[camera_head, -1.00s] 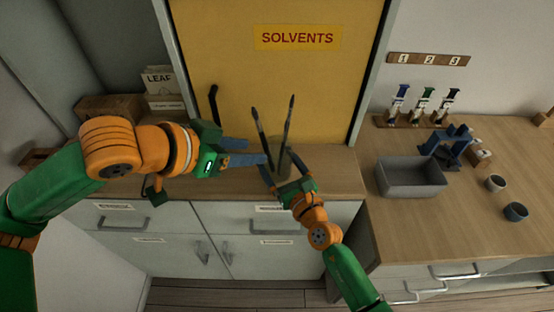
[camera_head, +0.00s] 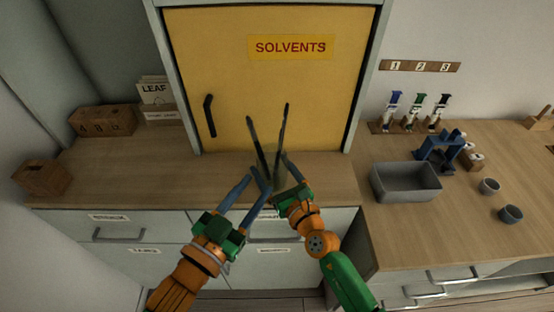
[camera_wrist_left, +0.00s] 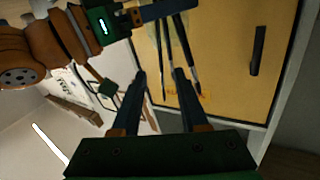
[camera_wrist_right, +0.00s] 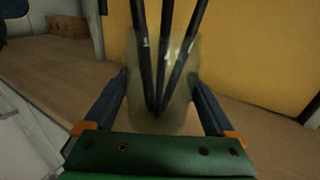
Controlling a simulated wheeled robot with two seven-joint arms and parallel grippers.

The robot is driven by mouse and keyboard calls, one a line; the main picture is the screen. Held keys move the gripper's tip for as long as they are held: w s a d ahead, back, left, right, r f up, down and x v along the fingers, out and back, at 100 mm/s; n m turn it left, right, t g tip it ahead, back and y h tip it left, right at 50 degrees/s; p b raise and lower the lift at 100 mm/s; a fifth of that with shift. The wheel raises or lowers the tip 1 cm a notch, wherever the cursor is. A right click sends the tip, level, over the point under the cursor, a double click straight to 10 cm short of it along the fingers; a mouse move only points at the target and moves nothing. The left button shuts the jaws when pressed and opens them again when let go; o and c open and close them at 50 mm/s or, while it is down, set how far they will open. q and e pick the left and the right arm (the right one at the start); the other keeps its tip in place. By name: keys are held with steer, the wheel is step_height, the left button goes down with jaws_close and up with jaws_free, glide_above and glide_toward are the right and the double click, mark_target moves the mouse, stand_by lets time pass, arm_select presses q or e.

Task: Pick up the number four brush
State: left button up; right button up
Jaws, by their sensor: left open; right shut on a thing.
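Several dark, slim brushes (camera_head: 282,130) stand tilted in a clear, yellowish jar (camera_wrist_right: 184,112). In the right wrist view, three brush handles (camera_wrist_right: 166,25) fan out from the jar, with small pale marks too blurred to read surely. My right gripper (camera_head: 269,163) is shut on the jar, one finger on each side. My left gripper (camera_head: 260,184) is open and empty, just in front of and below the jar in the head view. The left wrist view shows the brushes (camera_wrist_left: 190,58) beyond its open fingers (camera_wrist_left: 160,72). I cannot tell which brush is number four.
A yellow SOLVENTS door (camera_head: 280,85) stands close behind the brushes. On the right counter (camera_head: 410,225) are a grey bin (camera_head: 405,195), a blue stand (camera_head: 440,148), two cups and a rack of bottles. Wooden boxes (camera_head: 45,178) stand at left. The left counter's middle is clear.

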mark_target(277, 158)
arm_select(q)
steer(key=x, duration=1)
steer(key=shift+w+d+r, duration=0.1)
steer(key=shift+r, duration=0.1)
jaws_close()
